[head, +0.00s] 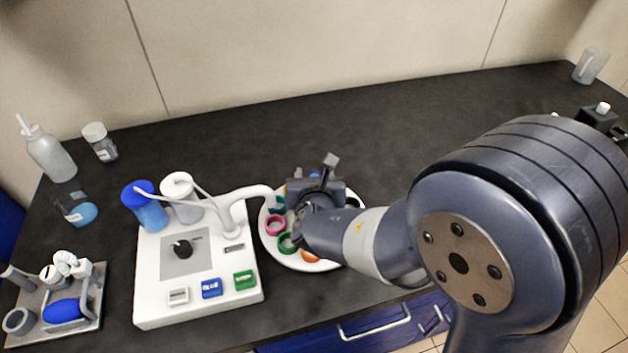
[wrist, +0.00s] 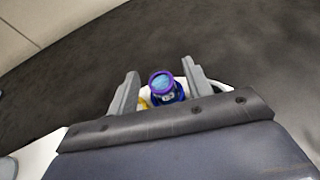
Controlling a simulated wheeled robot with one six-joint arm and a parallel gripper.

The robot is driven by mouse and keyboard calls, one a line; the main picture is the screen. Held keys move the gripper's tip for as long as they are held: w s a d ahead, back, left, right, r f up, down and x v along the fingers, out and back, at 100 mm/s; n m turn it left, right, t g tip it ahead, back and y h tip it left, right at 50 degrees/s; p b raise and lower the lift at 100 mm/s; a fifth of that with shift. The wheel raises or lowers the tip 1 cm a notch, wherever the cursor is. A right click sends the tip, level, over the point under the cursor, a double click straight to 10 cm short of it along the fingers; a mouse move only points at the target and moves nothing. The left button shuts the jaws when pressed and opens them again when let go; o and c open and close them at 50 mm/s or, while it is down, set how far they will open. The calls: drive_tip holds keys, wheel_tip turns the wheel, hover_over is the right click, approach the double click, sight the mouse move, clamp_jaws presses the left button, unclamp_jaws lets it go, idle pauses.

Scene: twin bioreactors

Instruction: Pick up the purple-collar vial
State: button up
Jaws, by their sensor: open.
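The purple-collar vial (wrist: 162,84) shows in the wrist view with its purple ring and light-blue top facing the camera. It appears between the two grey fingers of my gripper (wrist: 160,92), with a gap on each side. My gripper is open. In the head view my gripper (head: 316,185) is over the round white carousel (head: 268,250), and it and my arm hide much of the carousel. I cannot pick out the purple collar in the head view.
Pink (head: 275,225) and green (head: 288,243) rings sit on the carousel. Left of it stands a white bioreactor unit (head: 150,290) with blue and white vessels, and its spout reaches the carousel. Bottles stand at the far left. The bench behind is clear.

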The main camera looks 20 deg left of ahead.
drive_tip(key=shift+w+a+f, duration=0.15)
drive_tip(key=shift+w, duration=0.25)
drive_tip(key=shift+c, duration=0.6)
drive_tip(key=c, duration=0.9)
